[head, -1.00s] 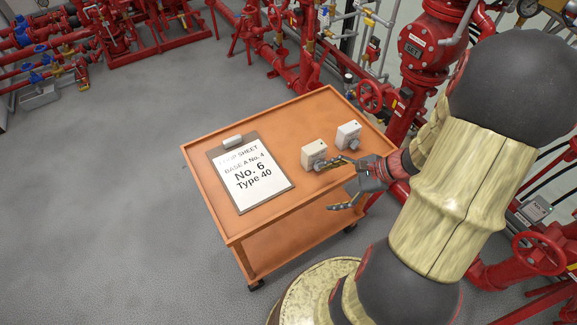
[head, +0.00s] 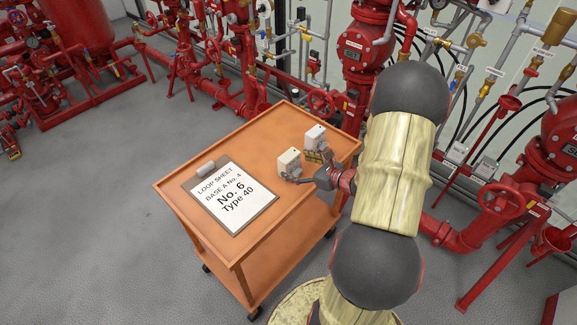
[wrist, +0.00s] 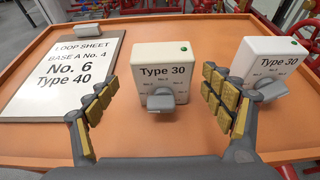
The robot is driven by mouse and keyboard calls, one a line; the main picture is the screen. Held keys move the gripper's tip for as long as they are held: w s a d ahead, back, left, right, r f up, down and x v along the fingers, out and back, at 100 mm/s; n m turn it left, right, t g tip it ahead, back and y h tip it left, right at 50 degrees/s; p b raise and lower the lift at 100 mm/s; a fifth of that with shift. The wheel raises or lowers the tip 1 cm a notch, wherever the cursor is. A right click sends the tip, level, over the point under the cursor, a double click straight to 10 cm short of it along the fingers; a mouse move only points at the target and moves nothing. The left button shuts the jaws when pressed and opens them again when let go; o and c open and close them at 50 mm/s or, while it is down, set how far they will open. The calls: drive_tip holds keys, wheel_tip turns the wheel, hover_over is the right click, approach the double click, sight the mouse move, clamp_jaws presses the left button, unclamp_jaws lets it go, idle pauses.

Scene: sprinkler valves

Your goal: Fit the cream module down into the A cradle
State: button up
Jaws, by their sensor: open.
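The cream module (head: 289,161) stands upright on the orange cart, a block with a grey knob low on its front. In the wrist view the cream module (wrist: 161,62) reads "Type 30", with a green dot on top. My gripper (head: 305,169) is open. In the wrist view my gripper (wrist: 160,108) has its yellow-padded fingers either side of the cream module's front, with gaps on both sides. A whiter module (head: 315,137), also marked "Type 30" in the wrist view (wrist: 272,60), stands to its right. I cannot make out an A cradle.
A clipboard (head: 230,197) on the orange cart (head: 258,150) reads "LOOP SHEET, BASE A No. 4, No. 6, Type 40". Red pipes and valves (head: 366,50) stand behind the cart. Grey floor (head: 90,220) to the left is clear.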

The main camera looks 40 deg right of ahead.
sight(294, 163)
drive_tip(key=b+x, duration=0.1)
drive_tip(key=x, duration=0.3)
drive_tip(key=shift+s+d+f+b, duration=0.1)
drive_tip(key=shift+d+b, duration=0.1)
drive_tip(key=shift+b, duration=0.1)
drive_tip(key=shift+w, duration=0.4)
drive_tip(key=shift+c, duration=0.4)
drive_tip(key=c, duration=1.5)
